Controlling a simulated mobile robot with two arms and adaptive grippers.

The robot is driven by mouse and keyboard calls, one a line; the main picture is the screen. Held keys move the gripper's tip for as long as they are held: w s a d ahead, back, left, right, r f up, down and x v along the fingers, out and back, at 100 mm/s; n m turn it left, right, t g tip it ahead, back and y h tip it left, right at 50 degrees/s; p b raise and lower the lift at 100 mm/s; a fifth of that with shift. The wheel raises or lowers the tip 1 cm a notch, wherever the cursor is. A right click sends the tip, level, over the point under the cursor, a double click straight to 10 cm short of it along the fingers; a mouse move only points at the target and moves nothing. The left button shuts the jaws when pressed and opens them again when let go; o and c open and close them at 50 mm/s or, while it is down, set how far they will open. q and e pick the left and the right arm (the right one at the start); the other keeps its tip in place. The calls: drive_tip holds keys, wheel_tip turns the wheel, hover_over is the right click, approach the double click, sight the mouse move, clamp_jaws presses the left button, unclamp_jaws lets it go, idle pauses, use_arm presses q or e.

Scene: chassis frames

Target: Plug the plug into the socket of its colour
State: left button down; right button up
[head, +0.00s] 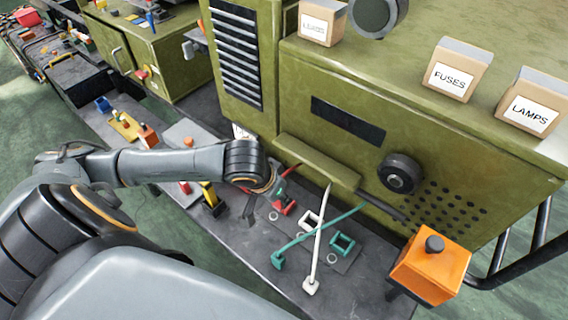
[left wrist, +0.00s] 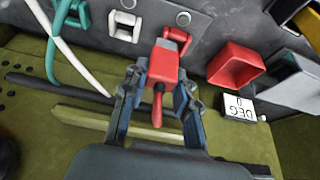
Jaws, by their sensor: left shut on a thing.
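The red plug (left wrist: 162,66) is between the fingers of my left gripper (left wrist: 161,80), which is shut on it, with its red cable (left wrist: 157,104) trailing back. Its grey end points at the red socket (left wrist: 178,36) and is very close to it; I cannot tell whether it has entered. In the head view my left gripper (head: 272,189) is low over the red socket (head: 285,208). The white socket (head: 311,220) and green socket (head: 342,244) sit beside it. The green plug (head: 278,260) and white plug (head: 311,286) lie on their cables nearer the bench's front. My right gripper is not in view.
A green cabinet (head: 345,155) stands behind the sockets. An orange box (head: 430,265) stands at the right end. In the left wrist view, a red open bin (left wrist: 236,66) and a small sign (left wrist: 240,107) are close right of the gripper. The bench front (head: 245,240) is fairly clear.

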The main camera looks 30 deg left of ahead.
use_arm(q)
drive_tip(key=w+f, duration=0.2)
drive_tip(key=w+a+f, duration=0.1)
drive_tip(key=f, duration=0.1)
drive_tip(key=w+a+f+p, duration=0.1)
drive_tip(key=w+f, duration=0.1)
drive_tip(key=shift+w+a+f, duration=0.15)
drive_tip(key=shift+w+a, duration=0.05)
drive_tip(key=shift+w, duration=0.15)
wheel_tip(320, 180, down, 3)
drive_tip(key=shift+f, duration=0.15)
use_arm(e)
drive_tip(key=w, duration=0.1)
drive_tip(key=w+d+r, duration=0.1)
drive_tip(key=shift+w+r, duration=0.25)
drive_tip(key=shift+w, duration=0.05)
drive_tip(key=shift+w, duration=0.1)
use_arm(q)
drive_tip(key=c, duration=1)
unclamp_jaws()
drive_tip(key=shift+f, duration=0.15)
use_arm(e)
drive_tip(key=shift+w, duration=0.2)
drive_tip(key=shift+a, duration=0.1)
